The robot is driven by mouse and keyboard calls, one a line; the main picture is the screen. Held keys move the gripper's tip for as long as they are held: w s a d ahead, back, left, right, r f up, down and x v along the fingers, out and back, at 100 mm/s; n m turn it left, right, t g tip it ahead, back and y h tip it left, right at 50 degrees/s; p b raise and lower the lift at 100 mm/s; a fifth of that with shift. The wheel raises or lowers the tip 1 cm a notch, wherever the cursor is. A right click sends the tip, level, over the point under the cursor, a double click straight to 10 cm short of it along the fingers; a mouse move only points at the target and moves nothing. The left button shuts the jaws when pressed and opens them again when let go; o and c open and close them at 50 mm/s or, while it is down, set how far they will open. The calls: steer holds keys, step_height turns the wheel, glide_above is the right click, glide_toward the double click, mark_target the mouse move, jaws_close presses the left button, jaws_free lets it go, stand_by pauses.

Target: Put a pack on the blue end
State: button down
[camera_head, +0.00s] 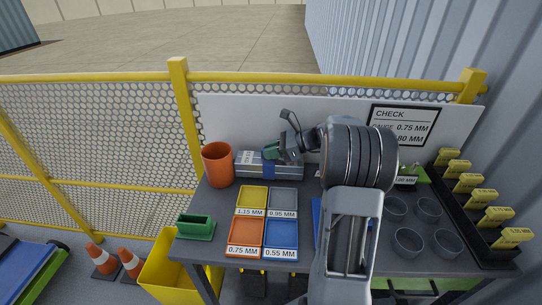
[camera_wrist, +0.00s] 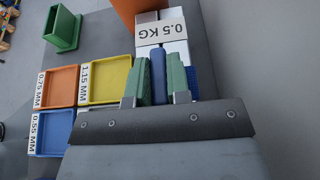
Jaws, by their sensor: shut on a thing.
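My gripper (camera_head: 271,152) is at the back of the bench, over a long grey block (camera_head: 292,171) with a blue part (camera_head: 268,171) across its middle. In the wrist view, its green finger pads stand on either side of an upright blue piece (camera_wrist: 158,78) and are shut on it. The grey block's end (camera_wrist: 147,33) carries a "0.5 KG" label. I cannot tell whether the block is lifted off the bench. A blue tray (camera_head: 281,234) marked 0.55 MM lies in front. A blue surface (camera_head: 317,214) is mostly hidden behind my arm.
Orange (camera_head: 245,232), yellow (camera_head: 251,198) and grey (camera_head: 283,198) trays lie beside the blue tray. An orange cup (camera_head: 217,164) stands left of the block. A green holder (camera_head: 195,226), several dark round cups (camera_head: 408,240) and a yellow-tagged rack (camera_head: 482,210) flank the bench.

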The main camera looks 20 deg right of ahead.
steer(key=shift+f, duration=0.75)
steer(key=shift+f, duration=0.15)
steer(key=c, duration=1.1)
jaws_free()
